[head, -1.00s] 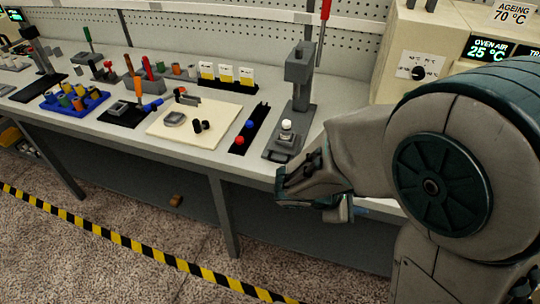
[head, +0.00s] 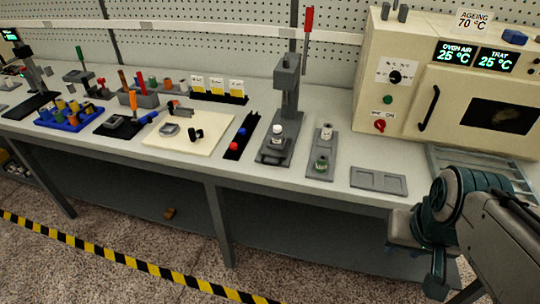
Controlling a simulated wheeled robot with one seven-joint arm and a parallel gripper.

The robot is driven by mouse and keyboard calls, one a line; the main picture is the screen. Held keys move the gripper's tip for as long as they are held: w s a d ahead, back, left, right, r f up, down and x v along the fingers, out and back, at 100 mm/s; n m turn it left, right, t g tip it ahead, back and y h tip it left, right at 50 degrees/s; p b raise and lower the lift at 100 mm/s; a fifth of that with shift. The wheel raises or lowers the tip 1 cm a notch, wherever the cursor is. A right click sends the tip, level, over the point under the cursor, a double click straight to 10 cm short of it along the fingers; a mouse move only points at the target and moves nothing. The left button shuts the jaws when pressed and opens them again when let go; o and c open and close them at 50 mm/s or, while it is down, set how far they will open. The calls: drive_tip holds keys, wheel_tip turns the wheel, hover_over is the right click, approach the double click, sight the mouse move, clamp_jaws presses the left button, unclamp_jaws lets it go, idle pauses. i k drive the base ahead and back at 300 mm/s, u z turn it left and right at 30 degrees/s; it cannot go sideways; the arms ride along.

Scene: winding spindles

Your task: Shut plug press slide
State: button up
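A grey press (head: 287,75) with a tall red-handled lever (head: 308,22) stands near the middle of the bench; it appears to be the plug press. At its foot a slide (head: 276,145) carries a white-topped piece (head: 277,130), which sits towards the front of the base, forward of the column. Whether the slide is fully out or partly in is too small to tell. My gripper (head: 428,252) is at the lower right, beyond the bench's front edge and well apart from the press. Its fingers are partly hidden by my wrist, so their opening is unclear.
Right of the press stand a grey two-post plate (head: 318,165), an empty shallow tray (head: 378,181) and the cream oven (head: 400,105). Left are a black strip (head: 242,135) with red and blue knobs and a cream mat (head: 205,140).

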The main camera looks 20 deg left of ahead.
sight(281, 153)
drive_tip(key=u, duration=0.3)
drive_tip(key=k, duration=0.15)
drive_tip(key=z, duration=0.9)
drive_tip(key=i, duration=0.6)
drive_tip(key=u, duration=0.55)
drive_tip(key=i, duration=0.65)
drive_tip(key=u, duration=0.8)
